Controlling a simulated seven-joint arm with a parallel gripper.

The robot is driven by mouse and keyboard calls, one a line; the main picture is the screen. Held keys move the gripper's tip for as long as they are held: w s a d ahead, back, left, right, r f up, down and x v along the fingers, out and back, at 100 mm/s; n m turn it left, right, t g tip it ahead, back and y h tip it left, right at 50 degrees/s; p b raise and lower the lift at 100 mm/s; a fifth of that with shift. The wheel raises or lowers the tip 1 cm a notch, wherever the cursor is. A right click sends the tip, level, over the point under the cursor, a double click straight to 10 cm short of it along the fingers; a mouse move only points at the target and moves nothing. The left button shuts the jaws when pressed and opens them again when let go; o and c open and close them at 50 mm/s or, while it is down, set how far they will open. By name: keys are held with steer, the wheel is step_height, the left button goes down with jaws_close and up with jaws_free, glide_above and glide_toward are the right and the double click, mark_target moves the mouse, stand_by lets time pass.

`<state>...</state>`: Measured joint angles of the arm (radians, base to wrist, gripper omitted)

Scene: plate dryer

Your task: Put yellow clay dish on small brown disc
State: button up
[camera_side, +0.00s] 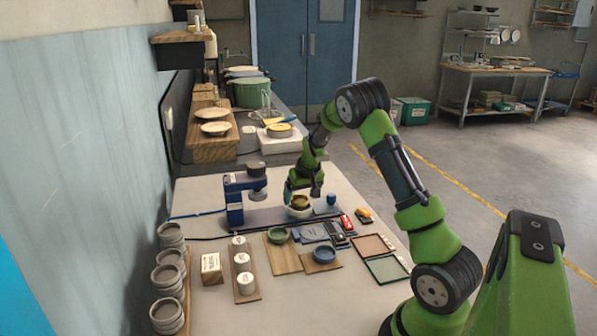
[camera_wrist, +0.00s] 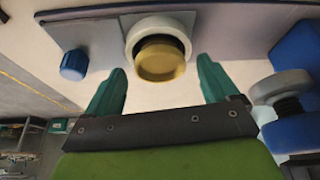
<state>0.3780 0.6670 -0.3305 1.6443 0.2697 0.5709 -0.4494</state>
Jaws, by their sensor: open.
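A yellow clay dish (camera_wrist: 160,62) sits at the mouth of a white round holder (camera_wrist: 135,36) in the wrist view. In the side view the dish (camera_side: 300,202) shows as a dark yellow round shape at the white holder (camera_side: 299,212), near the middle of the table. My gripper (camera_wrist: 162,72) is open, with one teal finger on each side of the dish and a visible gap to both. In the side view my gripper (camera_side: 303,190) is just above the dish. I cannot make out a small brown disc for certain.
A blue press (camera_side: 236,198) stands close left of my gripper. A small blue knob (camera_side: 331,199) is just right. Green (camera_side: 278,235) and blue (camera_side: 324,253) dishes stand on boards in front. Stacked grey pots (camera_side: 168,280) line the left edge. The table's front middle is clear.

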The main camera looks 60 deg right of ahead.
steer(key=v, duration=1.1)
steer(key=s+a+r+t+y, duration=0.1)
steer(key=a+r, duration=0.2)
steer(key=a, duration=0.2)
steer(key=a+r+y, duration=0.1)
steer(key=a+r, duration=0.2)
steer(key=a, duration=0.2)
steer(key=s+a+r+n+t+y, duration=0.1)
steer(key=s+a, duration=0.6)
steer(key=a, duration=0.4)
steer(key=s+a+r+n+t+y, duration=0.1)
steer(key=s+a+r+n, duration=0.1)
steer(key=s+a, duration=0.6)
steer(key=a, duration=0.3)
steer(key=shift+s+r+y, duration=0.15)
steer(key=shift+s+y, duration=0.2)
steer(key=shift+y, duration=0.05)
